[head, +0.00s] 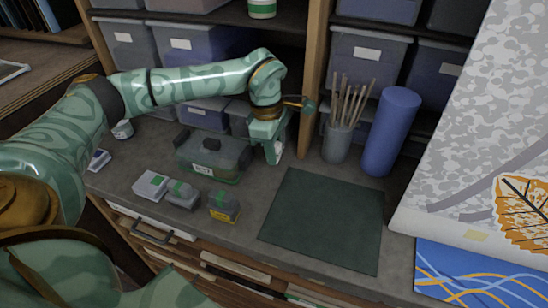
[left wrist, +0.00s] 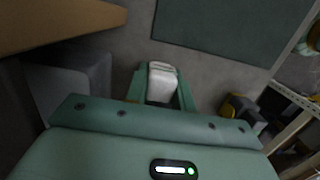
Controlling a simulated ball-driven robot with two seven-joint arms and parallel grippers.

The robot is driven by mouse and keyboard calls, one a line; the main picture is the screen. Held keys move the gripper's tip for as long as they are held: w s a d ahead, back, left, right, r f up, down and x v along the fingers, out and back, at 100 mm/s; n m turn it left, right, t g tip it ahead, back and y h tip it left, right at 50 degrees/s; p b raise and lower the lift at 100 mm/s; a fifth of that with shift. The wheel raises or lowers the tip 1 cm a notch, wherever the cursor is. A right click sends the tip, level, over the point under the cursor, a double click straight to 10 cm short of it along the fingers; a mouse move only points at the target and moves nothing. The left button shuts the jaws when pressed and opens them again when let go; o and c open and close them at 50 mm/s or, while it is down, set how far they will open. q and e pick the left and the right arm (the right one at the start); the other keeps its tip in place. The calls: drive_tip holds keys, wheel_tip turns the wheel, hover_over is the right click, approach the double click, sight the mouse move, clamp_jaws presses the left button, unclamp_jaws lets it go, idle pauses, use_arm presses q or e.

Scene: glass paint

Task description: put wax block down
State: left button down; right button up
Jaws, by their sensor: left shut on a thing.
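My left gripper (head: 272,152) points down over the grey counter, just beyond the far left corner of the dark green mat (head: 325,215). It is shut on the white wax block (left wrist: 161,84), which shows between its two fingers in the left wrist view. In the head view only a pale sliver of the block shows beside the fingers. I cannot tell whether the block touches the counter. My right gripper is not in view.
A lidded box (head: 212,155) stands close left of the gripper. A brush cup (head: 337,143) and a blue roll (head: 391,132) stand to its right. Small packs, including a yellow-labelled one (head: 224,207), lie front left. The mat is bare.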

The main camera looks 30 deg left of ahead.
use_arm(q)
wheel_tip(320, 180, down, 2)
drive_tip(key=shift+f, duration=0.25)
drive_tip(key=shift+f, duration=0.3)
drive_tip(key=c, duration=1.2)
unclamp_jaws()
drive_tip(key=shift+o, duration=0.2)
